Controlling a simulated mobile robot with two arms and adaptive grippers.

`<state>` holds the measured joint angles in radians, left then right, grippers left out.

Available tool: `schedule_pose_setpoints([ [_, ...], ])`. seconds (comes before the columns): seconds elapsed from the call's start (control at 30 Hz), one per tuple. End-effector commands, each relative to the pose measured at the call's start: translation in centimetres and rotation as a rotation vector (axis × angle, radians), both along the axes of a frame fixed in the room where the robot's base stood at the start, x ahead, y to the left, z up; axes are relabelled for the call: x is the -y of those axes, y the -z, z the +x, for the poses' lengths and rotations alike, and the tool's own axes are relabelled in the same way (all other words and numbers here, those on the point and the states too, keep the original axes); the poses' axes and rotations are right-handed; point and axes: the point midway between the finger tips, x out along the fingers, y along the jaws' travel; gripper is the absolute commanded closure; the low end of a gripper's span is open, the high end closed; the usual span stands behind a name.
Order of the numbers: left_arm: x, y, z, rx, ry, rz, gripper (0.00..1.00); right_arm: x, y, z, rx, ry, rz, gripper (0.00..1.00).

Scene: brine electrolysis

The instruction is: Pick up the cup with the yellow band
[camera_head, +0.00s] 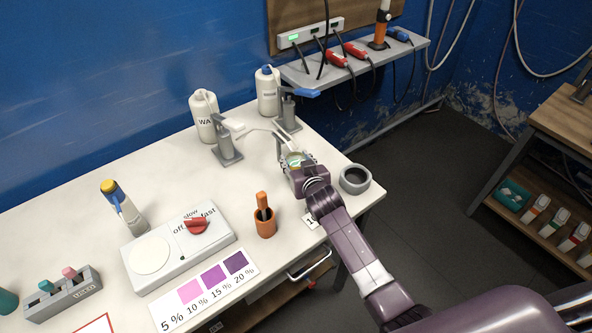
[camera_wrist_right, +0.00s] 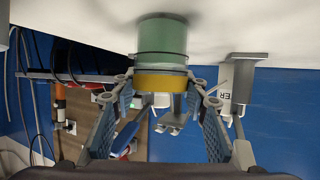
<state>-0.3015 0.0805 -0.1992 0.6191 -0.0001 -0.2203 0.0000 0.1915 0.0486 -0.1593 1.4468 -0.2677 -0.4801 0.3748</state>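The cup with the yellow band (camera_wrist_right: 161,82) is pale green and translucent. In the right wrist view, which is turned upside down, it stands on the white table straight ahead of my right gripper (camera_wrist_right: 161,85). The two fingers flank the cup at the band, and only slim gaps seem to show beside it. In the head view the cup (camera_head: 295,158) is partly hidden behind my right gripper (camera_head: 292,166), near the table's right part. My left gripper is not in view.
Two stands with arms (camera_head: 227,152) (camera_head: 288,116) and two white bottles (camera_head: 205,116) (camera_head: 268,91) are behind the cup. A grey ring (camera_head: 355,180) lies to its right. An orange holder (camera_head: 265,224) and a stirrer plate (camera_head: 178,247) are at front left.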

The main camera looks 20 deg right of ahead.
Motion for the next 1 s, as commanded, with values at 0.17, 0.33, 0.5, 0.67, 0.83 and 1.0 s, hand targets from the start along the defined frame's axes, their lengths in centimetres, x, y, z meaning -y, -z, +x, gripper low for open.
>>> schedule_pose_setpoints([
  [0.17, 0.0, 0.0, 0.0, -0.001, 0.0, 0.0, 0.6, 0.0, 0.0, 0.0, 0.0, 0.0, 0.0, 0.89],
  [0.33, 0.0, 0.0, 0.0, 0.0, 0.0, 0.0, 0.6, 0.0, -0.1, 0.0, 0.002, 0.0, 0.0, 0.89],
  [0.5, 0.0, -0.2, 0.0, 0.0, 0.0, 0.0, 0.6, 0.0, -0.4, 0.1, 0.002, 0.0, 0.0, 0.89],
  [0.67, 0.0, -1.0, 0.1, 0.001, 0.0, 0.0, 0.6, 0.2, -1.3, 0.3, 0.003, 0.0, -0.001, 0.89],
  [0.83, 0.0, -1.9, 0.1, 0.002, 0.001, 0.0, 0.6, 0.4, -2.2, 0.6, 0.003, 0.0, -0.001, 0.89],
  [1.0, 0.1, -2.8, 0.2, 0.002, 0.001, 0.0, 0.6, 0.6, -3.2, 0.9, 0.003, 0.0, 0.0, 0.89],
])
